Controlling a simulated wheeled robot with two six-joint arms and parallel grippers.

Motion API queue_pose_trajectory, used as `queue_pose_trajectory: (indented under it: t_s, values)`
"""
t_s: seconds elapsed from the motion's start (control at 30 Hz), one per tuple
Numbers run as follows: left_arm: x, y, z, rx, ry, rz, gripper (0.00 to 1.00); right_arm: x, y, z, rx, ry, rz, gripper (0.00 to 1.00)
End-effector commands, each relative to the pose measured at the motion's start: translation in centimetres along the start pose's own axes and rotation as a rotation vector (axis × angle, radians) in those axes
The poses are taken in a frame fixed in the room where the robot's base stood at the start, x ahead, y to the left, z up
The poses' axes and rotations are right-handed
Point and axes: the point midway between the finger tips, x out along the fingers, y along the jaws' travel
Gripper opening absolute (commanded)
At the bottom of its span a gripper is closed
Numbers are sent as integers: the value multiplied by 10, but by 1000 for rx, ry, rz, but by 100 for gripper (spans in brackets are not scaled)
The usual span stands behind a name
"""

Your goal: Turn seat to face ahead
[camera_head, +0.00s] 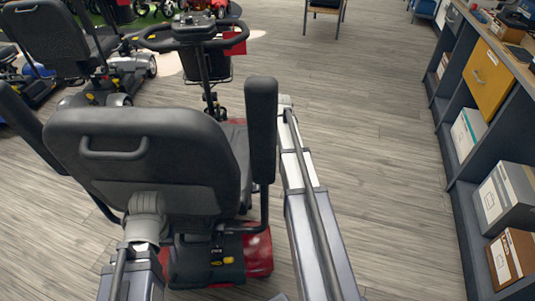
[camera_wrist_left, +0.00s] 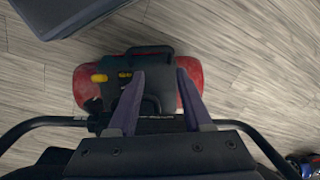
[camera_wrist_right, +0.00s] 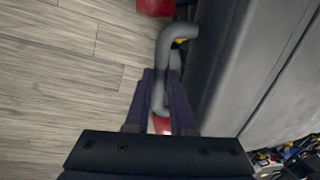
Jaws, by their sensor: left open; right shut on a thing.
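The black scooter seat (camera_head: 150,175) shows its back, with a loop handle, toward me in the head view. Its front points roughly toward the tiller (camera_head: 203,30); I cannot tell the exact angle. The scooter's red rear body (camera_head: 258,254) shows below, and also in the left wrist view (camera_wrist_left: 83,88). My left gripper (camera_wrist_left: 160,75) is open, low near the seat back, with nothing between its fingers. My right gripper (camera_wrist_right: 162,80) is shut on a curved grey bar (camera_wrist_right: 175,38) beside a large grey surface. In the head view the right gripper's tips are hidden beside the right armrest (camera_head: 262,130).
Another scooter (camera_head: 45,35) stands at the far left. A shelf unit (camera_head: 455,190) with boxes and a yellow drawer (camera_head: 489,78) runs along the right. The floor (camera_head: 375,150) between the scooter and the shelves is clear. A chair (camera_head: 325,8) stands at the back.

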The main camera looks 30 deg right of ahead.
Motion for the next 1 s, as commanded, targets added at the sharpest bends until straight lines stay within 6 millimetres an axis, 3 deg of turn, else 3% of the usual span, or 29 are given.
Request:
queue_pose_trajectory:
  t_s: [0.33, 0.37, 0.6, 1.0]
  values:
    - [0, 0, 0, 0, 0, 0, 50, 0, 1, 0, -1, -1, 3, 0]
    - [0, 0, 0, 0, 0, 0, 50, 0, 1, 0, -1, -1, 2, 26]
    - [0, 0, 0, 0, 0, 0, 50, 0, 0, 0, -1, -1, 1, 52]
    - [-5, 0, 0, 0, 0, 1, 50, -5, 0, 0, 0, -1, 0, 52]
